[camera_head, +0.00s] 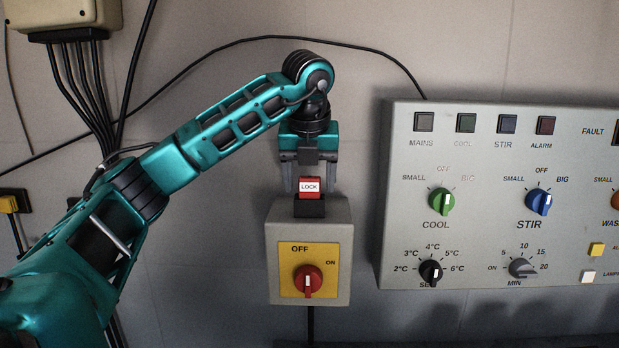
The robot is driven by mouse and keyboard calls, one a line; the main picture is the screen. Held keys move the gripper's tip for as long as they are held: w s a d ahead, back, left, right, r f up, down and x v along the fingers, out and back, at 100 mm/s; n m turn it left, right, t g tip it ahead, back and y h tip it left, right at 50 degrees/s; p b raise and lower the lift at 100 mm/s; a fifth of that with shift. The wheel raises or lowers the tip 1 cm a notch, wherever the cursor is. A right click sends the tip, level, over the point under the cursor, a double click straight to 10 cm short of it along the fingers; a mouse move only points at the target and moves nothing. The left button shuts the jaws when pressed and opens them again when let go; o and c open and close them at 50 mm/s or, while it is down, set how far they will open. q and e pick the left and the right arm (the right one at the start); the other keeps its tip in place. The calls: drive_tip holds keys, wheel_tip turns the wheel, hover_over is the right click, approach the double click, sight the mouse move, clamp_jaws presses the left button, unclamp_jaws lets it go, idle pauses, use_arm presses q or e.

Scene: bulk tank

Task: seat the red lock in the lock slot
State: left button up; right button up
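The red lock (309,187), with a white label reading LOCK, is upright at the black lock slot (309,208) on top of the grey switch box (341,240). Its lower end meets the slot; how deep it sits I cannot tell. My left gripper (310,187) points down from above, with one finger on each side of the lock. The fingers look open, with a small gap between each finger and the lock. My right gripper is not in view.
The switch box carries a red rotary knob (308,281) on a yellow plate, its white mark upright. A grey control panel (480,265) with several knobs and lamps is to the right. Black cables (230,45) run along the wall. Bare wall lies between box and panel.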

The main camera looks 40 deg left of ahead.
use_arm(q)
drive_tip(key=shift+o, duration=0.2)
drive_tip(key=p+v, duration=0.2)
drive_tip(key=v, duration=1)
drive_tip(key=shift+p, duration=0.35)
drive_tip(key=shift+s, duration=0.1)
